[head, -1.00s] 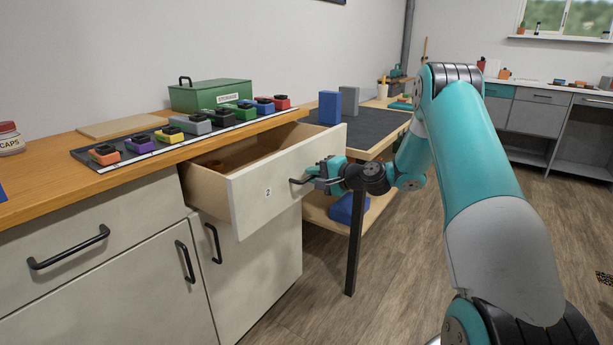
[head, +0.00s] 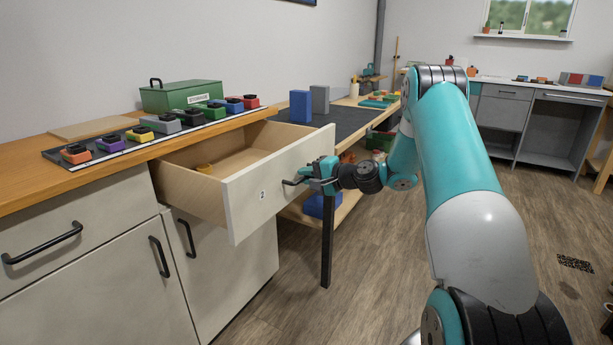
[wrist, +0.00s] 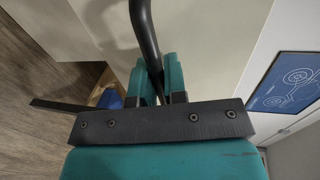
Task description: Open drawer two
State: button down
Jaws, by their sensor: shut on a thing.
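Drawer two (head: 250,205), with a pale front marked 2, is pulled well out of the wooden-topped cabinet. My gripper (head: 310,178) is shut on the black bar handle (head: 291,183) of this drawer. In the wrist view, the handle (wrist: 144,35) runs down between my teal fingers (wrist: 158,85). The fingers hide part of the handle.
Colored blocks on a dark strip (head: 75,165) and a green storage box (head: 182,95) stand on the worktop (head: 95,180). A dark-topped table (head: 345,122) with a black leg (head: 327,240) stands right behind the drawer. The floor (head: 370,270) at front is clear.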

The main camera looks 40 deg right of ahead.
jog(key=c, duration=1.2)
grip_release()
jog(key=p+v, duration=0.1)
jog(key=v, duration=1.6)
jog(key=shift+s, duration=0.2)
